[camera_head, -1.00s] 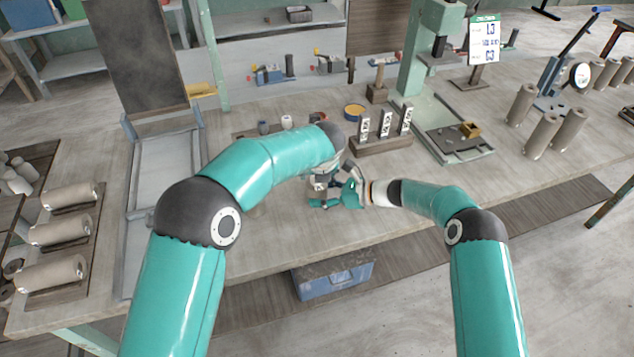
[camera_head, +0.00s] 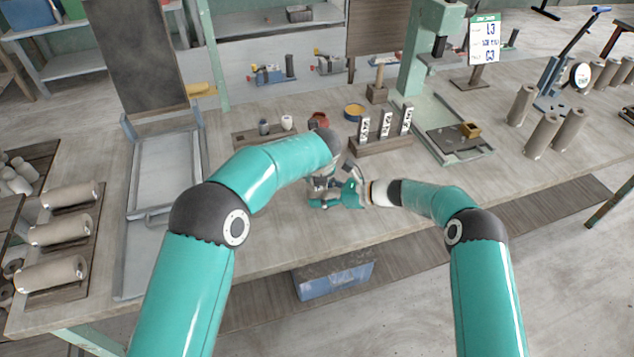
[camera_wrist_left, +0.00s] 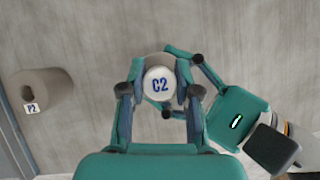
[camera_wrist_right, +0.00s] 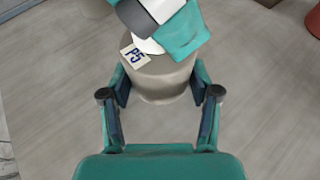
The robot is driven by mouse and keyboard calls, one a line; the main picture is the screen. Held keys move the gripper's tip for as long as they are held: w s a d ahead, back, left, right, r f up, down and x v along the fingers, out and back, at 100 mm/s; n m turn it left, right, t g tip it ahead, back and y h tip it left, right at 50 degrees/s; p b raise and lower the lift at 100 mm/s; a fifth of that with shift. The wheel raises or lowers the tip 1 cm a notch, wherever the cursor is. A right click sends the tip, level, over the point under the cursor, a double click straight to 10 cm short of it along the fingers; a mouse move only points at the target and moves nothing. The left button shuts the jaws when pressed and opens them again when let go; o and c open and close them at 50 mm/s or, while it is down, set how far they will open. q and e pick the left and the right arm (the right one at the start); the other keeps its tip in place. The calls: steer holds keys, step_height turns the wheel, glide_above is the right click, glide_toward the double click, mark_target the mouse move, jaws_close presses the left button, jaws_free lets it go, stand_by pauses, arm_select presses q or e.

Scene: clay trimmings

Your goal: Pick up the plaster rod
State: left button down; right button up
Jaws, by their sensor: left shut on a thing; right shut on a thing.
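A white round rod end marked C2 (camera_wrist_left: 160,84), which appears to be the plaster rod, sits between the fingers of my left gripper (camera_wrist_left: 160,92). A grey-brown cylinder with a P5 tag (camera_wrist_right: 160,82) is between the fingers of my right gripper (camera_wrist_right: 160,95). In the right wrist view, a white piece and teal parts of my left gripper cover the cylinder's top. I cannot tell how far the rod goes into it. In the head view, my right gripper (camera_head: 345,192) meets the left one over the table, and the held things are mostly hidden.
Another grey-brown cylinder tagged P2 (camera_wrist_left: 42,90) is on the table. A rack with marked uprights (camera_head: 380,145), a red pot (camera_head: 318,121) and a green press (camera_head: 455,140) stand behind the grippers. Tan cylinders (camera_head: 62,232) lie on a board at left. The front table middle is clear.

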arm_select(q)
step_height(320, 180, up, 10)
steer(key=shift+r, duration=0.1)
stand_by(0.5)
arm_select(e)
steer(key=o, duration=1.4)
steer(key=shift+o, duration=0.2)
steer(key=shift+d, duration=0.1)
